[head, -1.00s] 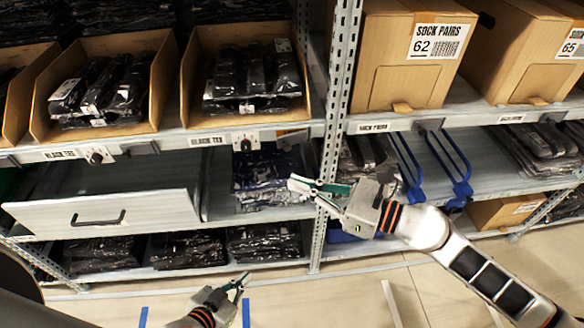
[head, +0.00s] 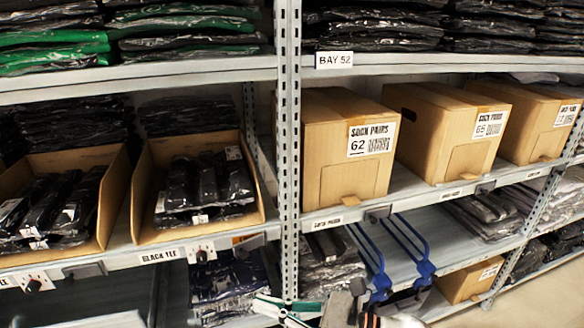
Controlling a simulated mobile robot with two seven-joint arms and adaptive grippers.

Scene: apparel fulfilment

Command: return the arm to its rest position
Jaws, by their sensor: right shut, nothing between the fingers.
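My right gripper (head: 272,306) shows at the bottom edge of the head view, in front of the shelf upright. Its fingers with green parts point left, shut and empty, and part of the gripper is cut off by the frame. A bit of my right arm (head: 398,321) shows to its right. My left gripper is out of view.
A shelf upright (head: 288,150) stands close behind the gripper. The sock box labelled 62 (head: 325,165) sits above. Black tee bins (head: 254,200) stand at left. Pale floor (head: 520,300) is clear at lower right.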

